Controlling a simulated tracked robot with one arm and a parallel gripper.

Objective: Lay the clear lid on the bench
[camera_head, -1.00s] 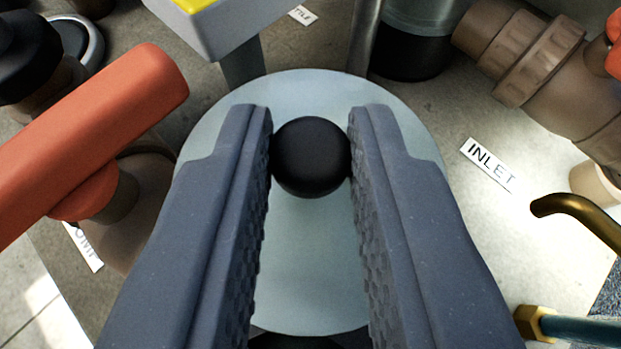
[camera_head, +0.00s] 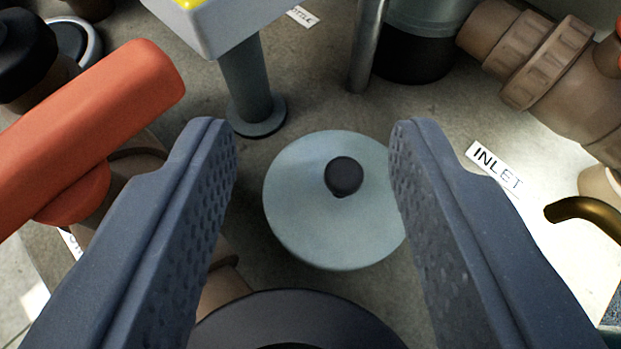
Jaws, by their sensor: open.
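The clear lid (camera_head: 310,225) is a pale, see-through disc with a round black knob (camera_head: 343,176) on top. It lies on the grey-brown bench surface (camera_head: 300,105), beyond my gripper. My gripper (camera_head: 312,150) is open wide, with one finger to the left of the lid and one to the right. The right finger overlaps the lid's right edge in the picture. Nothing is between the fingers' pads, and the knob is free of them. I cannot tell whether the lid lies fully flat.
A red handle (camera_head: 95,125) on brown piping is close on the left. A grey post (camera_head: 248,85) stands behind the lid, and a metal rod (camera_head: 367,45) at the back. An INLET label (camera_head: 495,168), brown pipe fittings (camera_head: 545,65) and a brass hook (camera_head: 580,210) are right. A dark ring (camera_head: 295,315) is in front.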

